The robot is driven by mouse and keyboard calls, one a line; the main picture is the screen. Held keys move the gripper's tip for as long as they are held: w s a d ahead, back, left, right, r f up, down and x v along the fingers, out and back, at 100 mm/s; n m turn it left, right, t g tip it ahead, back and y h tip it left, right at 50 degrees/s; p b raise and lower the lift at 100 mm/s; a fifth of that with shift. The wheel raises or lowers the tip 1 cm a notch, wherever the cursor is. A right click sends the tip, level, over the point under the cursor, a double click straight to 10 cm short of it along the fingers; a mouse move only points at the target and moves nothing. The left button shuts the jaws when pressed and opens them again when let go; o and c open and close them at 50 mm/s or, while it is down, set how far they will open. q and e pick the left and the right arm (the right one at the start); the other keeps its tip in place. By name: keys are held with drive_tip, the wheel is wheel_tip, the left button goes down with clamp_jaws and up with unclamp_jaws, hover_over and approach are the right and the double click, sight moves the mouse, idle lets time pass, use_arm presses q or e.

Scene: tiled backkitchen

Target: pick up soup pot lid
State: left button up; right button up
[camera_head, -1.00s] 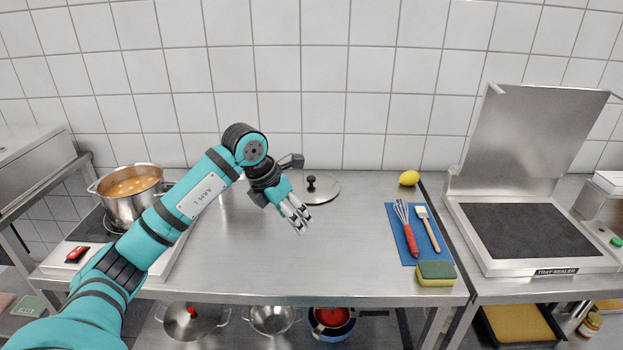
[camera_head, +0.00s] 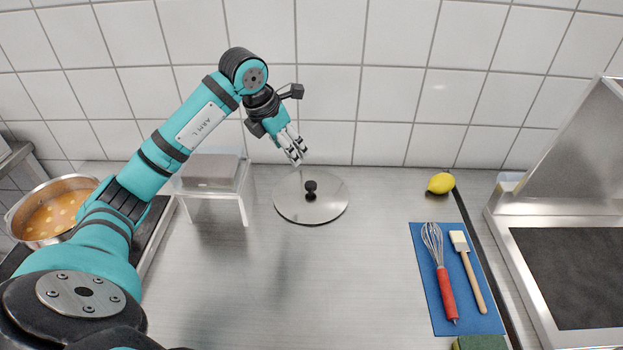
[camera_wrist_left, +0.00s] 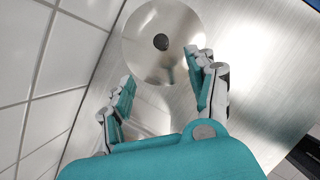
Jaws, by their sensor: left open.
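The soup pot lid (camera_head: 300,208) is a round, shiny metal disc with a black knob (camera_head: 311,187). It lies flat on the steel counter near the tiled wall. In the left wrist view the lid (camera_wrist_left: 150,68) and its knob (camera_wrist_left: 161,41) lie ahead of the fingers. My left gripper (camera_head: 296,160) is open and empty, pointing down above the lid's back edge, apart from the knob. In the left wrist view its fingers (camera_wrist_left: 164,85) are spread to either side of the lid. The soup pot (camera_head: 55,210), uncovered with orange soup, stands at the far left. My right gripper is not in view.
A lemon (camera_head: 441,183), a blue mat (camera_head: 450,305) with a whisk and brush, and a tray sealer (camera_head: 560,280) are to the right. The counter's middle is clear.

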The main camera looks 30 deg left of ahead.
use_arm(q)
drive_tip(key=p, duration=0.1)
approach(311, 184)
drive_tip(key=x, duration=0.2)
drive_tip(key=p+x, duration=0.1)
drive_tip(key=x, duration=0.1)
drive_tip(key=shift+s+a+f, duration=0.1)
drive_tip(key=shift+s+f, duration=0.05)
drive_tip(key=shift+f, duration=0.4)
drive_tip(key=shift+w+f, duration=0.2)
drive_tip(key=p+x, duration=0.1)
drive_tip(key=x, duration=0.2)
drive_tip(key=shift+w+f, duration=0.25)
drive_tip(key=shift+w, duration=0.05)
drive_tip(key=shift+w+d+f+p, duration=0.25)
drive_tip(key=shift+f+p, duration=0.05)
drive_tip(key=shift+f, duration=0.2)
clamp_jaws()
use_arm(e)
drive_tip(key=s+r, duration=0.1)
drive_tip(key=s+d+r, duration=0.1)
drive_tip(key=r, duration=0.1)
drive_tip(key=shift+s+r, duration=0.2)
